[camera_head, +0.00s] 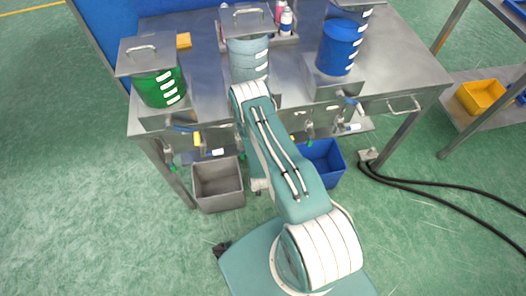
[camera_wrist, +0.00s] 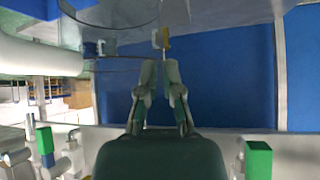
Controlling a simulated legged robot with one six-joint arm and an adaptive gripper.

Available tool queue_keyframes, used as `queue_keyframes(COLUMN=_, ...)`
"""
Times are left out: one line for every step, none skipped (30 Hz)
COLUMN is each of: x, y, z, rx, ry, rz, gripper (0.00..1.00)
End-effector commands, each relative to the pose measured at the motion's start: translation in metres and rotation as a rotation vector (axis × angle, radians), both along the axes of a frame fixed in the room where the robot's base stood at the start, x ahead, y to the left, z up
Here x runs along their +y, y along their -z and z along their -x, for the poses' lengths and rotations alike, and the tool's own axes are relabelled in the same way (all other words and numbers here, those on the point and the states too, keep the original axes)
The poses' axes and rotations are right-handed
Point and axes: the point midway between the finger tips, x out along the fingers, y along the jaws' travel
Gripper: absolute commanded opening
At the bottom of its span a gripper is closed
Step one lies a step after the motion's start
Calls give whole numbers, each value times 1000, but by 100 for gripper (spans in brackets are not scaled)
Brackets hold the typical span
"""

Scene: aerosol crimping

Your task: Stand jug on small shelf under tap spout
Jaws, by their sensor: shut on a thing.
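In the wrist view my gripper (camera_wrist: 160,66) has its fingers closed together. A clear, see-through jug (camera_wrist: 115,22) shows beyond the fingertips at the upper left. The fingers appear closed on its handle, but the exact contact is hard to make out. In the head view my own arm hides my gripper and the jug. A small shelf (camera_head: 197,157) shows below the bench front at the left. The middle tap and its shelf are hidden behind my arm.
A green tank (camera_head: 155,88), a pale grey-blue tank (camera_head: 247,60) and a blue tank (camera_head: 339,48) stand on the steel bench (camera_head: 395,75). A grey bin (camera_head: 218,187) and a blue bin (camera_head: 322,163) sit below. Black cables (camera_head: 425,186) lie on the floor at right.

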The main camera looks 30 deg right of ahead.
Motion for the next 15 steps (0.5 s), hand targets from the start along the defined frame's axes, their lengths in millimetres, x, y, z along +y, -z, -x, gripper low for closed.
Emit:
queue_keyframes(x=-6, y=-1, z=-10, rx=-5, ry=2, rz=1, gripper=0)
queue_keyframes(x=-9, y=-1, z=-15, rx=-4, ry=1, rz=2, gripper=0)
queue_keyframes(x=-11, y=-1, z=-20, rx=-4, ry=0, rz=1, gripper=0)
queue_keyframes(x=-13, y=-1, z=-23, rx=-3, ry=0, rz=2, gripper=0)
queue_keyframes(x=-14, y=0, z=-25, rx=0, ry=-1, rz=1, gripper=0)
queue_keyframes(x=-16, y=0, z=-28, rx=-2, ry=-1, rz=1, gripper=0)
queue_keyframes(x=-17, y=-1, z=-30, rx=-1, ry=-2, rz=2, gripper=0)
queue_keyframes(x=-18, y=-1, z=-33, rx=-1, ry=-2, rz=2, gripper=0)
queue_keyframes(x=-21, y=-1, z=-37, rx=-2, ry=-1, rz=1, gripper=0)
queue_keyframes(x=-24, y=-1, z=-42, rx=-4, ry=-1, rz=2, gripper=0)
queue_keyframes(x=-27, y=-1, z=-46, rx=-4, ry=-1, rz=2, gripper=0)
queue_keyframes(x=-31, y=-1, z=-53, rx=-4, ry=-1, rz=2, gripper=0)
queue_keyframes(x=-34, y=-1, z=-58, rx=-4, ry=-1, rz=2, gripper=0)
queue_keyframes(x=-37, y=-1, z=-63, rx=-4, ry=-1, rz=2, gripper=0)
queue_keyframes(x=-38, y=1, z=-65, rx=-1, ry=-1, rz=1, gripper=0)
